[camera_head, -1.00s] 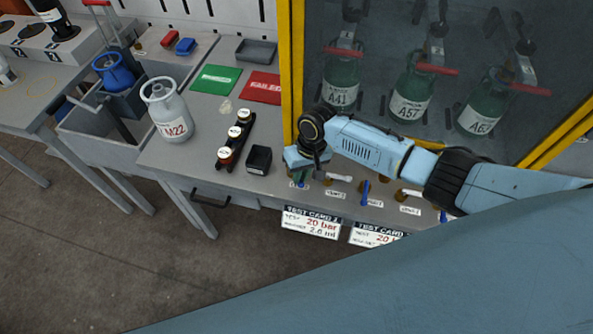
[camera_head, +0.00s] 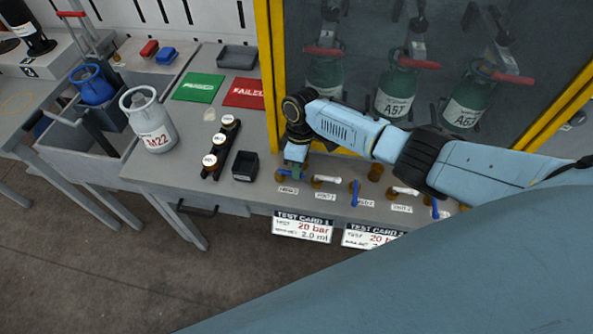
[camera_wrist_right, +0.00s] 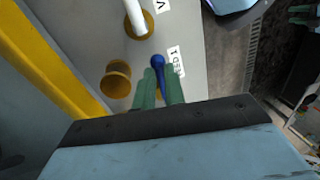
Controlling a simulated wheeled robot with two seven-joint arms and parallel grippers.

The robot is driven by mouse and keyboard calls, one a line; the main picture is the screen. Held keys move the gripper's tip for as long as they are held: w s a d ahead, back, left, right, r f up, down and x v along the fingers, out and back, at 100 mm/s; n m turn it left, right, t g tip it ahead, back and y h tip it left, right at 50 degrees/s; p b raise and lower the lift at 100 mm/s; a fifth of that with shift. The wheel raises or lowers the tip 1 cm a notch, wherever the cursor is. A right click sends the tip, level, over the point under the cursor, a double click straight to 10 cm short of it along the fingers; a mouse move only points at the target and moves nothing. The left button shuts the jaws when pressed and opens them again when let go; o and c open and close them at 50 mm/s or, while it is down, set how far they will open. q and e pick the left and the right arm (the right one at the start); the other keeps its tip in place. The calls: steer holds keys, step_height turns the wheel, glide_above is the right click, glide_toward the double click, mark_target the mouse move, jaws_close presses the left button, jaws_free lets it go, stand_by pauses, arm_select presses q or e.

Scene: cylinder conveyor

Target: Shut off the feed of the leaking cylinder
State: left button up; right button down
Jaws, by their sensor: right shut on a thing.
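My right gripper (camera_head: 293,173) is at the front of the bench, at the leftmost blue lever (camera_head: 287,190) by a small white label. In the right wrist view its green fingers (camera_wrist_right: 161,72) are closed around this blue lever (camera_wrist_right: 158,62), whose rounded end shows between them. Three green cylinders hang behind the glass: the left one (camera_head: 325,72), partly covered by my arm, the middle one marked A57 (camera_head: 396,88) and the right one marked A63 (camera_head: 466,103). No leak is visible. My left gripper is out of view.
A white lever (camera_head: 327,180) is just right of my gripper, with another blue lever (camera_head: 354,190) beyond. Test card 1 (camera_head: 303,227) hangs below. A black box (camera_head: 245,167), a rack of capped pieces (camera_head: 220,148) and grey cylinder M22 (camera_head: 149,122) stand left. The yellow frame (camera_head: 265,60) rises close behind.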

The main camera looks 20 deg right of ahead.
steer(key=shift+w+d+n, duration=0.1)
steer(key=shift+w+n, duration=0.1)
steer(key=shift+n, duration=0.2)
steer(key=c, duration=1.5)
jaws_free()
step_height(320, 180, up, 10)
steer(key=shift+p, duration=0.8)
